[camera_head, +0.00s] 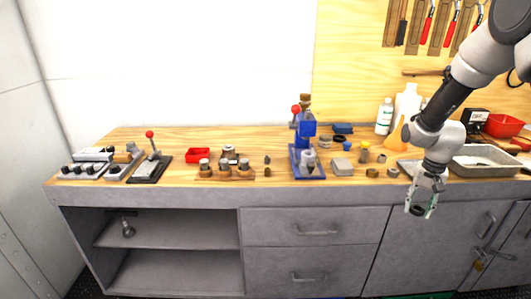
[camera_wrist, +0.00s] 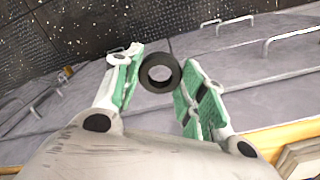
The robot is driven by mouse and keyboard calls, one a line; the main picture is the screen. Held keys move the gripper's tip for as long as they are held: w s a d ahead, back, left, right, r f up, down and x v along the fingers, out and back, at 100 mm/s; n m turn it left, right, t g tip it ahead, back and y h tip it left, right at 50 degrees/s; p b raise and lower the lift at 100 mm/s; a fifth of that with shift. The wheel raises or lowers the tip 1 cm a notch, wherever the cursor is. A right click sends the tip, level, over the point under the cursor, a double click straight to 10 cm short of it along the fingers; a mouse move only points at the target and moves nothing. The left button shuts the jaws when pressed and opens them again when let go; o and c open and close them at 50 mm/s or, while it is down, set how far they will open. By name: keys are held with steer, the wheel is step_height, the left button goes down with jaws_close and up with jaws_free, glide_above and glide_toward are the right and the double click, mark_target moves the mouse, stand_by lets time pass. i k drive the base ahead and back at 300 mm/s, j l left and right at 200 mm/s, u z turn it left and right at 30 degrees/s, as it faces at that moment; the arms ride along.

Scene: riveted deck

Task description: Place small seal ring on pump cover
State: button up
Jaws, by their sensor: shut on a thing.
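My gripper (camera_head: 421,208) hangs in front of the bench's front edge at the right, below the worktop level, pointing down. It is shut on a small black seal ring (camera_wrist: 161,73), held between the green-padded fingertips in the wrist view. In the head view the ring is a dark spot (camera_head: 417,211) at the fingertips. I cannot tell for sure which part on the bench is the pump cover.
A blue press (camera_head: 307,160) stands mid-bench. A grey metal tray (camera_head: 487,168), a red bin (camera_head: 503,126) and bottles (camera_head: 384,116) are at the right. Another dark ring (camera_head: 339,139) lies near the back. Drawer handles (camera_head: 317,231) stick out from the bench front.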

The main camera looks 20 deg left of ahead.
mark_target(146, 167)
steer(key=k+j+u, duration=0.15)
steer(key=j, duration=0.7)
steer(key=k+j+u, duration=0.15)
steer(key=j, duration=0.7)
steer(key=j+u, duration=0.15)
steer(key=j, duration=0.7)
steer(key=k, duration=0.05)
